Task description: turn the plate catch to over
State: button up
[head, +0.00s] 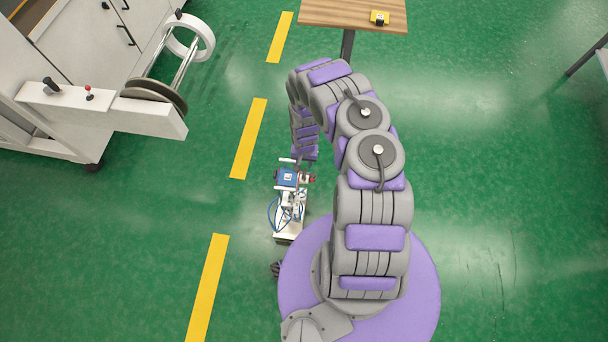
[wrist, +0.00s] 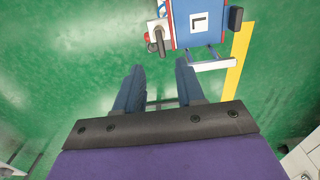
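A blue unit (wrist: 208,10) with a white plate marked with a black L-shaped sign (wrist: 199,22) shows at the top of the wrist view. A small dark-handled lever (wrist: 160,42) on a pale mount sits at its left side, and a black knob (wrist: 235,18) at its right. I cannot tell for certain which part is the plate catch. In the head view the blue unit (head: 287,177) is small, beside my base. My gripper (wrist: 159,72) has its two blue fingers spread, with nothing between them. It is apart from the unit and lever.
A white machine (head: 95,105) with a roll holder stands at the left. A yellow dashed floor line (head: 249,138) runs past the unit. Green floor is clear at right.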

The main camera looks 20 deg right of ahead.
aim_at(304, 173)
notch_tip(304, 173, down, 9)
jog(key=b, duration=0.5)
jog(key=shift+a+f, duration=0.1)
jog(key=shift+a, duration=0.05)
jog(key=shift+f+b, duration=0.3)
jog(key=shift+d, duration=0.25)
jog(key=shift+a, duration=0.1)
grip_shut()
